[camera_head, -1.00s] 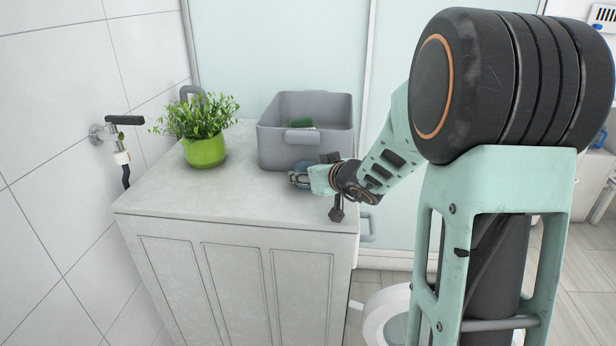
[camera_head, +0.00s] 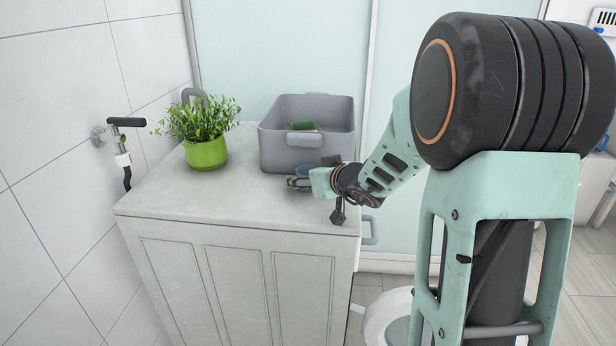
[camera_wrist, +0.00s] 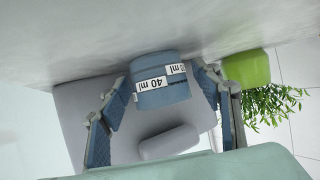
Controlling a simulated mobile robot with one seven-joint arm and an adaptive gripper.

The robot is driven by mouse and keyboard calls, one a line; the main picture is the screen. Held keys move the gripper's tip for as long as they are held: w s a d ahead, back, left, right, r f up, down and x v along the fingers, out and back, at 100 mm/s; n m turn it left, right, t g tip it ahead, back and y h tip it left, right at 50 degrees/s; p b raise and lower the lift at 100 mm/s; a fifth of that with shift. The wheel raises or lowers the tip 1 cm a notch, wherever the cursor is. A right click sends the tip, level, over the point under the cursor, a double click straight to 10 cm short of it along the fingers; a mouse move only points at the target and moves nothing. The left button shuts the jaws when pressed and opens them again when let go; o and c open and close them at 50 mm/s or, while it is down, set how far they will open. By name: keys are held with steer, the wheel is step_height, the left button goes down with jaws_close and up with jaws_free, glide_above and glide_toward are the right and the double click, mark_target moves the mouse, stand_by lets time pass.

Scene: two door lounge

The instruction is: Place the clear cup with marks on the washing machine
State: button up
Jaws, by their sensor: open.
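The clear, bluish cup with marks (camera_wrist: 163,95) shows in the wrist view between the two fingers of my gripper (camera_wrist: 162,78). Its white label reads "40 ml", upside down in that view. The cup appears to stand on the pale top (camera_head: 240,195) of the white cabinet-like unit, in front of the grey bin. In the head view only a bit of the cup (camera_head: 303,170) shows behind my gripper (camera_head: 298,183). My fingers are open, one on each side of the cup. I cannot tell whether they touch it. No unit is clearly recognisable as the washing machine.
A grey bin (camera_head: 280,152) with a green item (camera_head: 303,125) in it stands just behind the cup. A green potted plant (camera_head: 206,153) is at the back left. A wall tap (camera_head: 110,135) is further left. The front left of the top is clear.

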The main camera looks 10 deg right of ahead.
steer(key=v, duration=1.2)
steer(key=shift+r+p, duration=0.1)
steer(key=shift+p, duration=0.3)
steer(key=shift+r, duration=0.1)
